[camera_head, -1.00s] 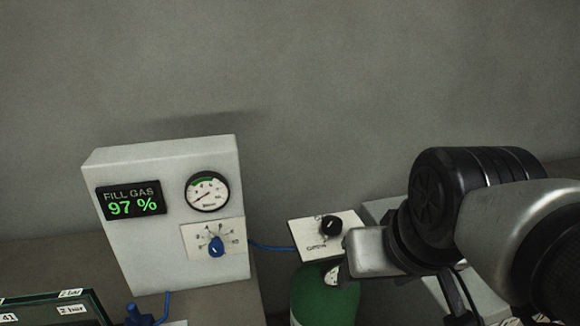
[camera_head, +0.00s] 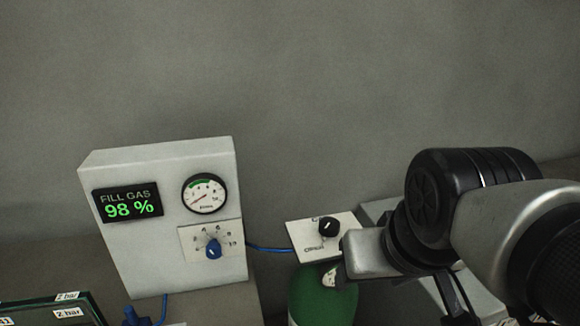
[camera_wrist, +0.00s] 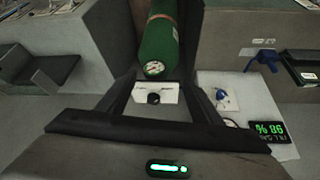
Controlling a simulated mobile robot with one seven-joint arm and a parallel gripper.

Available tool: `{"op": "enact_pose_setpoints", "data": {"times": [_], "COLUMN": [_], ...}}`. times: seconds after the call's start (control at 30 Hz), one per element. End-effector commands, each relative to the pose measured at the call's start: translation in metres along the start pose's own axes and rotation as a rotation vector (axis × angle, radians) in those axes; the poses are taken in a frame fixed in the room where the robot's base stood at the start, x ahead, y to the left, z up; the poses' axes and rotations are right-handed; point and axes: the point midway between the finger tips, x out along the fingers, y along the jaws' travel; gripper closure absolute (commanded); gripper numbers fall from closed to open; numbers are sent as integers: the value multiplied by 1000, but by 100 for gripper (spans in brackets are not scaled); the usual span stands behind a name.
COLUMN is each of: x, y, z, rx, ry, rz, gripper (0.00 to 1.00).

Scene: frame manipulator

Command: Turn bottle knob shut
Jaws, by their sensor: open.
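The black bottle knob (camera_head: 328,227) sits on a white plate (camera_head: 305,238) above the green gas bottle (camera_head: 322,296). The plate has a printed label that reads like OPEN at its lower edge. In the wrist view the knob (camera_wrist: 153,98) lies between the two fingers of my gripper (camera_wrist: 155,88), which are open and spread to either side of the plate. I cannot tell how far the fingertips are from the knob.
Left of the bottle stands a white panel box (camera_head: 165,215) with a display reading FILL GAS 98 %, a round gauge (camera_head: 204,194) and a blue knob (camera_head: 213,249). A blue hose (camera_head: 268,248) runs from the box to the plate. A dark-framed case (camera_head: 50,310) is at lower left.

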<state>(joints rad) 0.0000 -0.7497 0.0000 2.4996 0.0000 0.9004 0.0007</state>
Motion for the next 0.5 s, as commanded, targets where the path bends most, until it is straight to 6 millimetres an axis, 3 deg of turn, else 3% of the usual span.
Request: {"op": "enact_pose_setpoints", "data": {"times": [0.17,0.37,0.5], "x": [-6,-12,-1], "y": [0,2,5], "z": [-25,-106,-163], "rx": [93,424,679], "ry": [-34,-157,-248], "rz": [-8,2,49], "gripper": [40,40,40]}}
